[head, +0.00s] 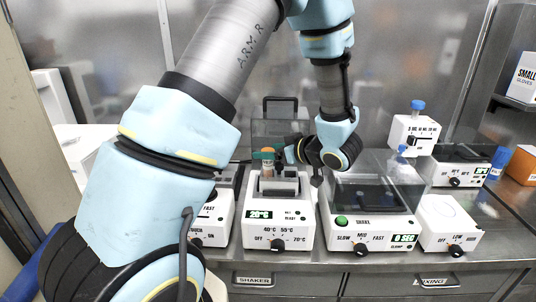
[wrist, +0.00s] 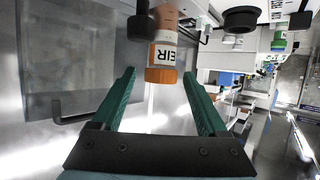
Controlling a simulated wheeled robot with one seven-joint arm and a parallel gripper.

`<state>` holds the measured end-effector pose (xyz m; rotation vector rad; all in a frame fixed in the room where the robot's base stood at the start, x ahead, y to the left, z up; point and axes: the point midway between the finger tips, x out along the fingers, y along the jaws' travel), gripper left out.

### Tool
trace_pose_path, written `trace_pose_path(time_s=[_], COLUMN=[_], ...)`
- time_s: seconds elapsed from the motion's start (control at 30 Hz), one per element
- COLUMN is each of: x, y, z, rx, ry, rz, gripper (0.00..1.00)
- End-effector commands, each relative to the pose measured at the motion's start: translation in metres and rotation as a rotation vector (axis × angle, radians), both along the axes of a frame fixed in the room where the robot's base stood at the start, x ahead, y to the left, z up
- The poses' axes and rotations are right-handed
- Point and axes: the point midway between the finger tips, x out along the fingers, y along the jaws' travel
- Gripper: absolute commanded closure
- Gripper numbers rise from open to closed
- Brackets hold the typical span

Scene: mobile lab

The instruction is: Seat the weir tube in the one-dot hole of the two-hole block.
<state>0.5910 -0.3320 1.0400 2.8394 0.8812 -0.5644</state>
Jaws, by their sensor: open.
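The weir tube (wrist: 162,52) shows in the wrist view, with an orange cap and a white label reading "EIR". The cap end lies between the two green fingertips of my open gripper (wrist: 158,76), with gaps on both sides. In the head view the orange-capped tube (head: 267,171) is upright over the left part of the grey block (head: 289,187) on a white heater (head: 278,222) reading 20°C. My gripper (head: 264,155) is at its top. I cannot make out the block's holes or dots, nor whether the tube's lower end is seated.
A lidded shaker (head: 368,222) stands close on the heater's right, and another white device (head: 213,220) on its left. A white box with a blue-capped tube (head: 417,107) is farther right. Free bench (head: 325,258) is a narrow front strip.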

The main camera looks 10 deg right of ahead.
Motion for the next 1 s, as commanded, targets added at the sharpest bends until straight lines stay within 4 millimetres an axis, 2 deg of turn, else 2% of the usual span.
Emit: trace_pose_path(time_s=[0.3,0.5,0.7,1.0], x=[-0.054,-0.075,-0.083,-0.083], y=[-0.039,-0.053,-0.057,-0.057], z=[0.023,0.035,0.039,0.040], rx=[-0.004,-0.003,0.000,0.000], ry=[-0.001,-0.001,0.001,0.001], rz=[-0.007,-0.003,-0.003,-0.003], gripper=[0.24,0.24,0.24,0.24])
